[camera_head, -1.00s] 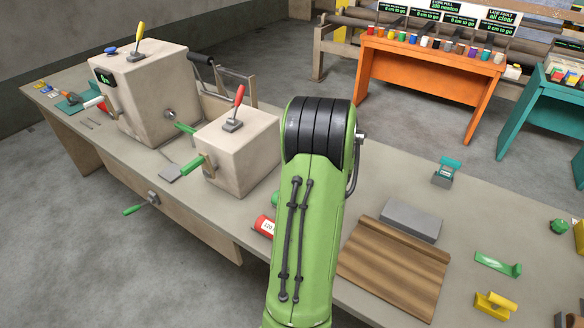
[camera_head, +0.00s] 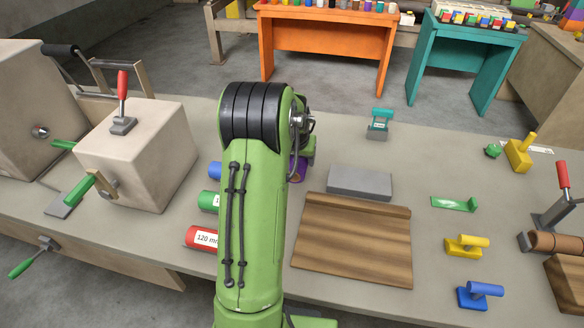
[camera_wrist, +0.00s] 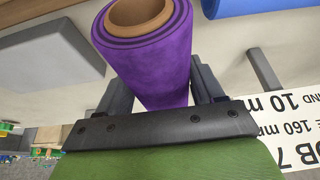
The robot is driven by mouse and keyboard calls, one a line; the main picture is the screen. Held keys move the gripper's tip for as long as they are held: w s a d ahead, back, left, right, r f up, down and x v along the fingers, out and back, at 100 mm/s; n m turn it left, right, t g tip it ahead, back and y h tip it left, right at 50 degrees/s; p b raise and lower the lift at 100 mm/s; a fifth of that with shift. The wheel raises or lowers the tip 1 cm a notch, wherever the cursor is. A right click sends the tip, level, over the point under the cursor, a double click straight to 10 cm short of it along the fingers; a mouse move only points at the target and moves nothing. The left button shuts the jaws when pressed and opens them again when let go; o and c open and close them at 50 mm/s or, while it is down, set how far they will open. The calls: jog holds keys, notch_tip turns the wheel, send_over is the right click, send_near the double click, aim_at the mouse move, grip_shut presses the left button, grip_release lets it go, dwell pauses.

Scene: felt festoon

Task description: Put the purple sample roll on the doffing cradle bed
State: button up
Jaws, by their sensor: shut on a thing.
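The purple sample roll (camera_wrist: 160,60) has a tan core and stands between the two dark fingers of my gripper (camera_wrist: 165,92) in the wrist view. The gripper is shut on it. In the head view only a sliver of the purple roll (camera_head: 298,170) shows beside my green arm, which hides most of the gripper. I cannot tell how far the roll is above the table. A brown wooden bed (camera_head: 352,245) with shallow ridges and a raised back lip, apparently the doffing cradle bed, lies empty right of my arm.
A grey block (camera_head: 359,182) lies behind the wooden bed. Red (camera_head: 201,237), green (camera_head: 208,201) and blue (camera_head: 215,169) rolls lie left of my arm. Yellow (camera_head: 466,246) and blue (camera_head: 480,294) handled pieces stand at right. A beige box (camera_head: 140,155) stands at left.

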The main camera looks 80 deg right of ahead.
aim_at(295, 163)
jog(key=shift+a+f+b, duration=0.1)
jog(key=shift+f+b, duration=0.3)
jog(key=shift+f, duration=1.6)
jog(key=o, duration=1.2)
jog(key=shift+o, duration=0.2)
jog(key=shift+r, duration=0.45)
jog(key=p+v, duration=0.2)
jog(key=v, duration=0.9)
jog(key=shift+a+r, duration=0.2)
